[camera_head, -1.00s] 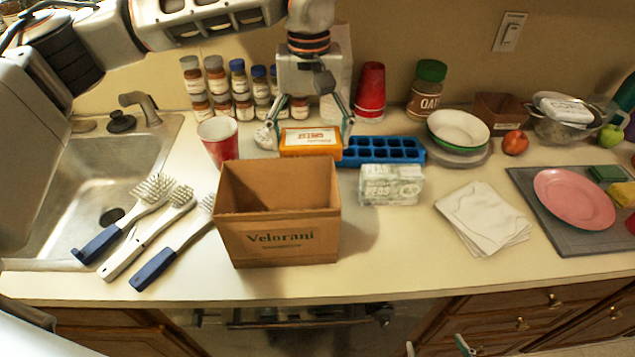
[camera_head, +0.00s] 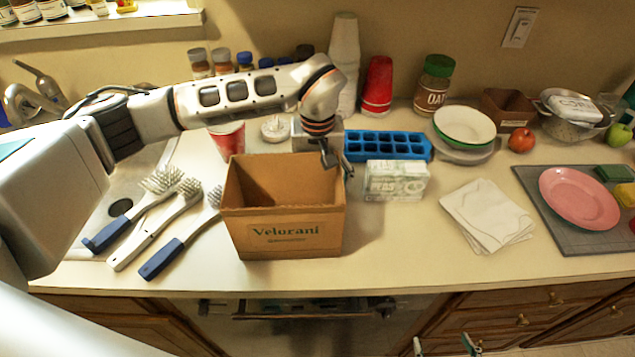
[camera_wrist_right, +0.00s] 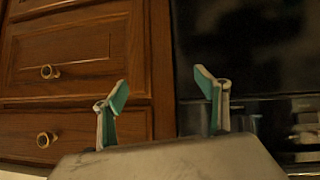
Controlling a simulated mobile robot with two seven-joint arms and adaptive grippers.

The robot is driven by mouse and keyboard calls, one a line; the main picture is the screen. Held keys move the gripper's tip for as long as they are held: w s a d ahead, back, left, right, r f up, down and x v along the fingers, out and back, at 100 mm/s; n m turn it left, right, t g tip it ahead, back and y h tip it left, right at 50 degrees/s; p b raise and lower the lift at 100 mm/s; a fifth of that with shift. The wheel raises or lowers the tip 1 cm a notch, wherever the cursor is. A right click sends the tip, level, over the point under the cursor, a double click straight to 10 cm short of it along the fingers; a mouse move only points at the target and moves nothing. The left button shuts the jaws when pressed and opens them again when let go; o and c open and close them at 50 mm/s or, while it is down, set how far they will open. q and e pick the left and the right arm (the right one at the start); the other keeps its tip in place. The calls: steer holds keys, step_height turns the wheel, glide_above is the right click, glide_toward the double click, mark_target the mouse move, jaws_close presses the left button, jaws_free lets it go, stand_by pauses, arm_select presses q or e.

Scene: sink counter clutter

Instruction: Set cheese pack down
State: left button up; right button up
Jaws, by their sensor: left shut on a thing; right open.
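My left gripper (camera_head: 335,158) is low at the back right corner of the open cardboard box (camera_head: 290,240) marked "Velorani". It is shut, seen partly from the side, with its far finger mostly hidden. The orange cheese pack, seen in the grip a second ago, is out of sight now, hidden by the box or my arm. I cannot tell whether it touches anything. My right gripper (camera_head: 443,346) is open and empty, below the counter's front edge. The right wrist view shows its two spread fingers (camera_wrist_right: 162,100) before the cabinets.
A blue ice tray (camera_head: 388,146) and a peas pack (camera_head: 396,181) stand right of the box. A red cup (camera_head: 228,137) and several brushes (camera_head: 155,225) are to its left. White cups (camera_head: 345,60) stand behind. Counter in front of the napkins (camera_head: 487,215) is clear.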

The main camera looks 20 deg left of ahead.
arm_select(q)
steer(key=o, duration=0.9)
steer(key=shift+f, duration=0.15)
steer(key=shift+c, duration=0.2)
steer(key=o, duration=0.4)
